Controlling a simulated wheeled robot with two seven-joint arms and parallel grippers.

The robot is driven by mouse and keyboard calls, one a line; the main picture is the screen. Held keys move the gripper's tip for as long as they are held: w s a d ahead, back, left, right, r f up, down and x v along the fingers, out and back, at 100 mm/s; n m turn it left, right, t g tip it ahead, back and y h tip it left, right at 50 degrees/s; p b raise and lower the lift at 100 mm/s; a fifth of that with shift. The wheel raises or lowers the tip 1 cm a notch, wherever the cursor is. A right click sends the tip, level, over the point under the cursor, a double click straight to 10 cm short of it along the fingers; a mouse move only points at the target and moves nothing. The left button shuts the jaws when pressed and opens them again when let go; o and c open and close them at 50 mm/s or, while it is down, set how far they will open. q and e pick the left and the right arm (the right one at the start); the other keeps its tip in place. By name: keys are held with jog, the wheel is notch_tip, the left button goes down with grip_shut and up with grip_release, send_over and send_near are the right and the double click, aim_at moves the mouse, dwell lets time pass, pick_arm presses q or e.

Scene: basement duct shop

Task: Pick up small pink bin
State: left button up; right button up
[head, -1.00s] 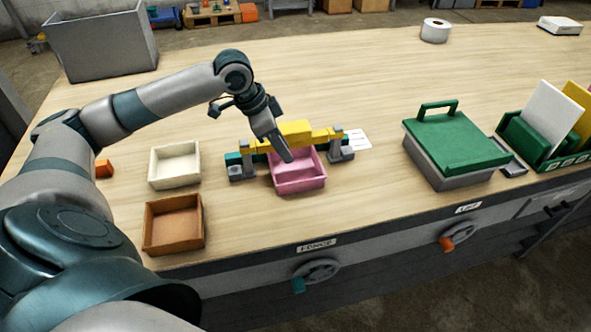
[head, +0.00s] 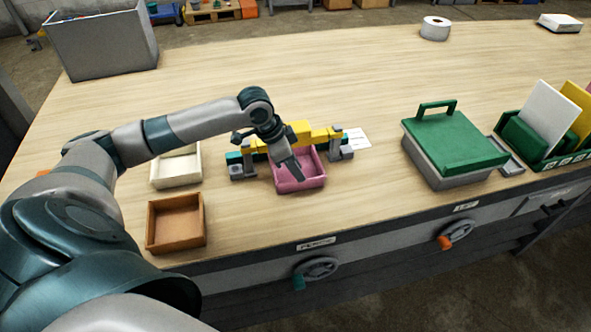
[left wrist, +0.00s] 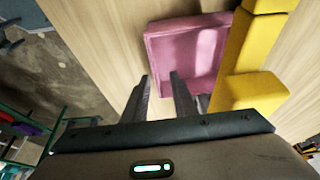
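The small pink bin (head: 312,181) sits on the wooden workbench, just in front of a yellow and grey fixture (head: 300,133). My left gripper (head: 296,174) is over the bin, pointing down at it, and hides part of its inside. In the left wrist view the bin (left wrist: 187,50) lies just beyond the fingertips (left wrist: 160,80). I cannot tell whether a finger touches the bin. My right gripper is in neither view.
A cream bin (head: 177,170) and a brown bin (head: 176,222) stand left of the pink bin. The yellow fixture closely borders the bin's back. A green-lidded box (head: 452,145) is to the right, with clear bench between. The bench's front edge is near.

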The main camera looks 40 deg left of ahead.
pick_arm(q)
jog(key=f+p, duration=0.1)
jog(key=f, duration=0.1)
jog(key=d+f, duration=0.1)
jog(key=f, duration=0.1)
jog(key=shift+w+d+f+p, duration=0.1)
jog(key=shift+w+d+p, duration=0.1)
jog(key=shift+p, duration=0.15)
jog(key=shift+w+f, duration=0.1)
jog(key=shift+f, duration=0.3)
grip_shut()
